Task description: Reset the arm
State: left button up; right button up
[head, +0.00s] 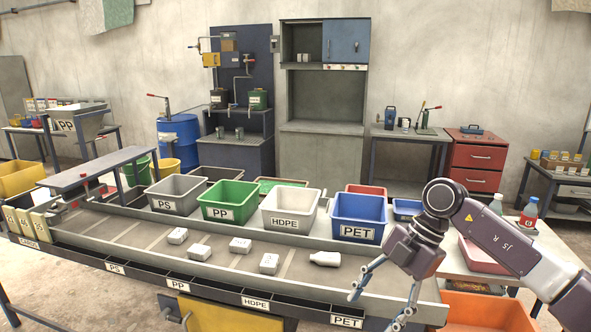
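My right arm (490,232) comes in from the lower right and bends down at the elbow. My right gripper (377,311) hangs over the near right part of the sorting bench, by the PET label. Its fingers are spread apart with nothing visible between them. My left arm and gripper do not show. Several white blocks (240,245) and a white bottle (325,259) lie on the grey belt (215,268), to the left of my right gripper and apart from it.
Grey PS (163,204), green PP (216,213), white HDPE (281,223) and blue PET (352,232) bins stand behind the belt. Labelled slots line its front edge. An orange crate (480,309) and a white table (540,262) with bottles stand at right, near my arm.

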jog(key=w+a+f+y, duration=0.1)
jog(key=a+f+y, duration=0.1)
jog(key=a+y, duration=0.3)
jog(key=w+a+f+y, duration=0.2)
jog(key=a+f+y, duration=0.1)
jog(key=a, duration=0.5)
jog(key=w+f+m+t+y, duration=0.3)
jog(key=w+f+m+t, duration=0.1)
jog(key=f+m+t, duration=0.15)
jog(key=s+d+f+m+t+h, duration=0.1)
jog(key=d+f+m+t+h, duration=0.4)
jog(key=f, duration=0.8)
jog(key=s+d+f+m+t+h, duration=0.1)
jog(key=d+f+m+t+h, duration=0.35)
jog(key=f, duration=0.85)
jog(key=s+d+f+m+g+h, duration=0.25)
jog(key=s+d+f, duration=0.25)
jog(key=s+f, duration=0.6)
jog(key=s+d+f+m+g+h, duration=0.2)
jog(key=s+d+f+m+g, duration=0.25)
jog(key=s+f, duration=0.6)
jog(key=s+d+f+g+h, duration=0.1)
jog(key=s+f+g, duration=0.2)
jog(key=s, duration=1.3)
jog(key=s+d+f+m+g+h, duration=0.1)
jog(key=s+f+g, duration=0.2)
jog(key=s, duration=1.2)
notch_tip(320, 180, down, 3)
jog(key=shift+s+f, duration=0.15)
jog(key=shift+s, duration=0.2)
